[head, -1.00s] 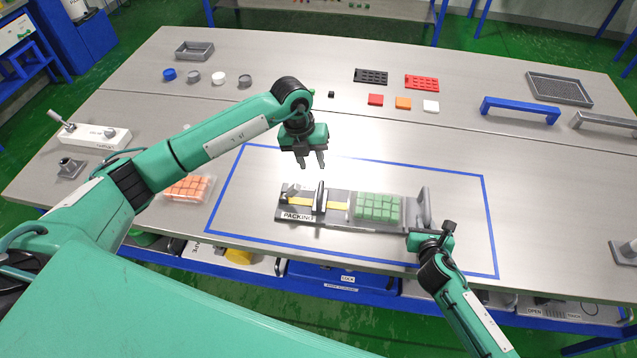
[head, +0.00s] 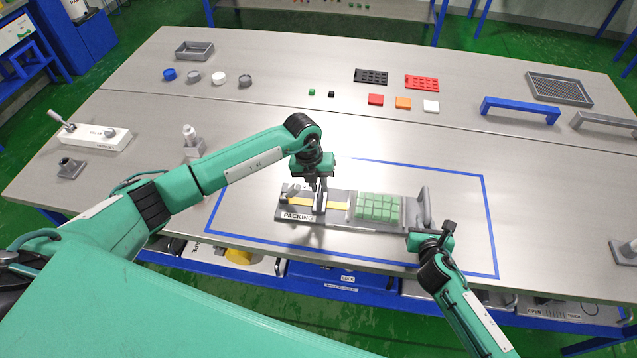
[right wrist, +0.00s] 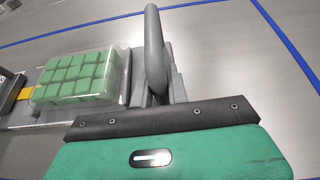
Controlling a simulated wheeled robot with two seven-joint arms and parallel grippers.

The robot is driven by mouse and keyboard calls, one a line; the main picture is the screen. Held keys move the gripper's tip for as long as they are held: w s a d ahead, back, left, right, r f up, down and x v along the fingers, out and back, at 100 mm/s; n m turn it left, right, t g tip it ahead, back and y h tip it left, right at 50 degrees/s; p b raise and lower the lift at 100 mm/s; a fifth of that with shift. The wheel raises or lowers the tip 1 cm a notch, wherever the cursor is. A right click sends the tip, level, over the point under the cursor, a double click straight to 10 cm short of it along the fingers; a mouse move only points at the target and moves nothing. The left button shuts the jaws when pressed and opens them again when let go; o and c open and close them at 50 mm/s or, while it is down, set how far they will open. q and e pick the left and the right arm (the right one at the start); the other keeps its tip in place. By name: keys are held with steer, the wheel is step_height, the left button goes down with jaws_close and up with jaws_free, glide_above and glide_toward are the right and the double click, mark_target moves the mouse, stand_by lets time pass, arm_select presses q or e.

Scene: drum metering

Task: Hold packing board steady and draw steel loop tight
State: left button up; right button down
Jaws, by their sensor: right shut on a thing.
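The packing board (head: 340,222) lies inside the blue taped outline, with a clear box of green cubes (head: 377,207) on its right half and a yellow strip (head: 338,206) along its left half. A thin upright piece (head: 319,204), possibly the steel loop, stands across the strip. My left gripper (head: 318,184) points down right over it; its fingertips overlap it, so I cannot tell whether they grip. A grey curved handle (head: 425,208) stands at the board's right end and shows in the right wrist view (right wrist: 154,50). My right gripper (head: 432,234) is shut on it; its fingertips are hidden.
A white valve block (head: 95,137) and a grey fitting (head: 70,168) sit at the left. Caps, small tiles and trays line the back. A blue bracket (head: 520,110) stands at back right.

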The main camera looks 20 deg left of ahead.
arm_select(q)
jaws_close()
steer(key=shift+a, duration=0.1)
steer(key=shift+s+a, duration=0.15)
steer(key=shift+a, duration=0.6)
steer(key=shift+s+a, duration=0.1)
steer(key=shift+a, duration=0.6)
steer(key=shift+o, duration=2.3)
jaws_free()
steer(key=shift+f, duration=0.1)
